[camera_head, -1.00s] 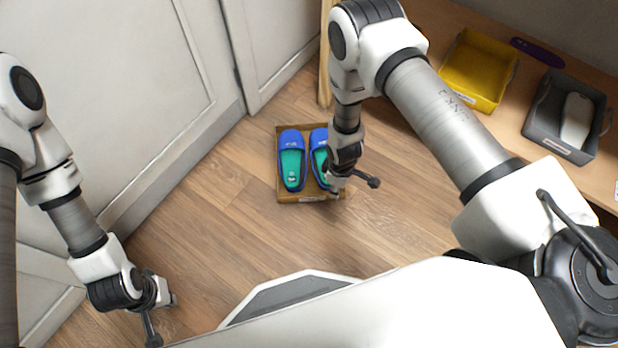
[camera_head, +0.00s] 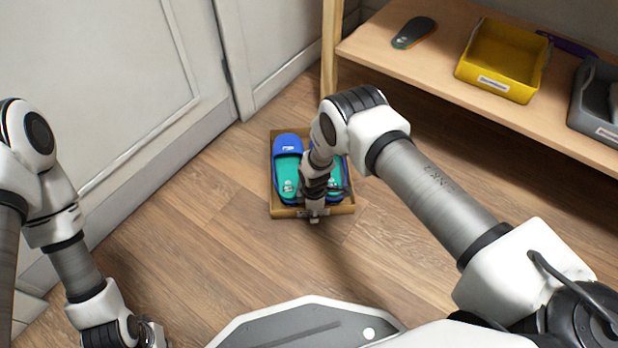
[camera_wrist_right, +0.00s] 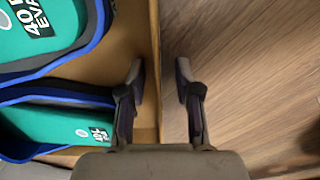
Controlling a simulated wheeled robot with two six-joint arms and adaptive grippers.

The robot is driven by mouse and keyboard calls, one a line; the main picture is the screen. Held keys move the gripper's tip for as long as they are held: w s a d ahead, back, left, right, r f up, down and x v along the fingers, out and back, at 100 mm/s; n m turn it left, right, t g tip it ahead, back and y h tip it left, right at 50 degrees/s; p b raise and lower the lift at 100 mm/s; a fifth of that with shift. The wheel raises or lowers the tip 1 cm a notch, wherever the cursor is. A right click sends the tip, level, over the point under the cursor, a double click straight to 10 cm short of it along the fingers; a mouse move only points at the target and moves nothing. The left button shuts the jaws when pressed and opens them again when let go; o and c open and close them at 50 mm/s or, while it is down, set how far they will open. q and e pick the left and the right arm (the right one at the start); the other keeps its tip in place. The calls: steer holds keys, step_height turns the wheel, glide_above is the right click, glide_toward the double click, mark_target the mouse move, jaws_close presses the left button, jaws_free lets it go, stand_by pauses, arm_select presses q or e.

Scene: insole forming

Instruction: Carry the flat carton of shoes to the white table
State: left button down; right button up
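The flat carton (camera_head: 282,212) stands on the wooden floor with a pair of blue shoes (camera_head: 287,145) with green insoles in it. The right shoe is partly hidden by my right arm. My right gripper (camera_head: 314,217) is at the carton's near wall. In the right wrist view the gripper (camera_wrist_right: 160,78) is open, with one finger inside the carton wall (camera_wrist_right: 153,40) and the other outside; gaps show beside the wall. My left gripper (camera_head: 150,333) is low at the left, partly cut off by the frame edge, and empty as far as it shows. No white table is in view.
A wooden shelf (camera_head: 440,85) at the upper right holds a yellow bin (camera_head: 497,83), a grey bin (camera_head: 592,128) and a dark insole (camera_head: 413,32). Its post (camera_head: 331,50) stands behind the carton. White cabinet doors (camera_head: 110,90) line the left. Floor around the carton is clear.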

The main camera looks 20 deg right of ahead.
steer(key=shift+f, duration=0.1)
jaws_close()
steer(key=shift+w, duration=0.1)
